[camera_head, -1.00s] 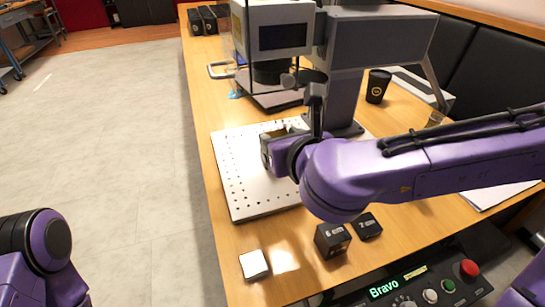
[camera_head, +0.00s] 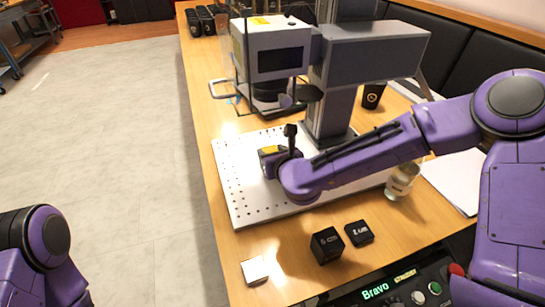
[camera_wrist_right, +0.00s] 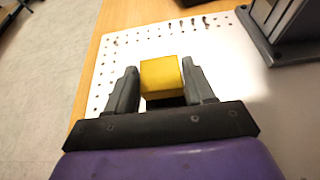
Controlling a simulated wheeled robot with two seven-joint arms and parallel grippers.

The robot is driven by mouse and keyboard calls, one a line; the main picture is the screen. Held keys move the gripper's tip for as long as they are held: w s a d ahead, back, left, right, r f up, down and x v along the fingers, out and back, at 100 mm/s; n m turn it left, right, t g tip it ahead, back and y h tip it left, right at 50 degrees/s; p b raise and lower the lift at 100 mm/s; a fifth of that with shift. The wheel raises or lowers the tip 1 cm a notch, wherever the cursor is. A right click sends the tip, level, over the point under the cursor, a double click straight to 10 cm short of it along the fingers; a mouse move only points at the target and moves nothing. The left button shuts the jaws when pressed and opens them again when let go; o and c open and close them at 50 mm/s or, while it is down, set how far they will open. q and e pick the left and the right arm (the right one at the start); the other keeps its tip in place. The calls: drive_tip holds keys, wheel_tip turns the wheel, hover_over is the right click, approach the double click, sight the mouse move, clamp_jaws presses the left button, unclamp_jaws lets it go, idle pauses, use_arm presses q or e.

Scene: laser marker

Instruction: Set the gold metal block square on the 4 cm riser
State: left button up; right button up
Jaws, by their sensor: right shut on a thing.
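The gold metal block (camera_wrist_right: 160,76) sits between the two fingers of my right gripper (camera_wrist_right: 162,86), which is shut on it. In the head view a small gold patch of the block (camera_head: 269,149) shows at my right gripper (camera_head: 270,159), over the perforated white plate (camera_head: 240,205). A dark patch shows just below the block in the wrist view; I cannot tell whether it is a riser, a shadow or part of the gripper. Two black labelled blocks stand near the front: a taller one (camera_head: 327,246) and a lower one (camera_head: 359,233). Their labels are too small to read surely.
The laser marker (camera_head: 275,55) stands behind the plate, its head overhanging the back. A jar (camera_head: 402,182) stands right of my right forearm. A pale square piece (camera_head: 255,270) lies at the front left. A control panel (camera_head: 400,290) is at the front edge. A black cup (camera_head: 373,95) stands behind.

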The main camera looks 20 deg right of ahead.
drive_tip(key=shift+f, duration=0.65)
drive_tip(key=shift+f, duration=0.1)
drive_tip(key=o, duration=1.1)
